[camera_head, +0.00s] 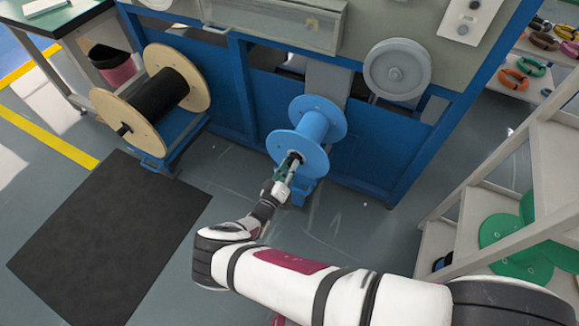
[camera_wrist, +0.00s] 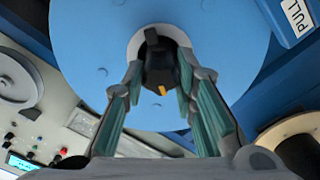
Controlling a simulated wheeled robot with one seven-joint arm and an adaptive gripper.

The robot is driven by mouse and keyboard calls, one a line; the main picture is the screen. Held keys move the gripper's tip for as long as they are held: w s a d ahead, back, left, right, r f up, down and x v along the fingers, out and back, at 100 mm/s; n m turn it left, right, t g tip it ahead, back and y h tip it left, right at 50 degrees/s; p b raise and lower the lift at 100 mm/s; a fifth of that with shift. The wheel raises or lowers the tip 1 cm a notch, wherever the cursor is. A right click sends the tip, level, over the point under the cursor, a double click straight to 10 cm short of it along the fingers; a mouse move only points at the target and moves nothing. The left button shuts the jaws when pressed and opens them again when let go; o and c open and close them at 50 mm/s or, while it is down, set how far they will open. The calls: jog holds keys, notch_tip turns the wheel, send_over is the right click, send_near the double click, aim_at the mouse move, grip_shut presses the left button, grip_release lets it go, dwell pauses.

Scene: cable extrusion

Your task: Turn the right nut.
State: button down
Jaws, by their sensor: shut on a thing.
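The blue spool (camera_head: 312,127) sits on the blue machine with its flat flange facing my arm. It also fills the top of the wrist view (camera_wrist: 90,60). The dark nut (camera_wrist: 158,66) sits at the centre of that flange, inside a pale hub ring, and carries a small orange mark. My gripper (camera_head: 291,166) reaches the hub from the front. In the wrist view my gripper (camera_wrist: 162,84) has one green-padded finger on each side of the nut and is shut on it. In the head view the gripper mostly hides the nut.
A wooden-flanged spool of black cable (camera_head: 158,96) stands to the left. A grey wheel (camera_head: 397,68) is on the machine at upper right. Shelves (camera_head: 540,160) with green discs stand at the right. A black mat (camera_head: 105,240) and clear floor lie at lower left.

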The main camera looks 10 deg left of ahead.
jog(key=shift+s+f, duration=0.1)
dwell(0.3)
jog(key=c, duration=1.3)
grip_release()
jog(key=v, duration=1.2)
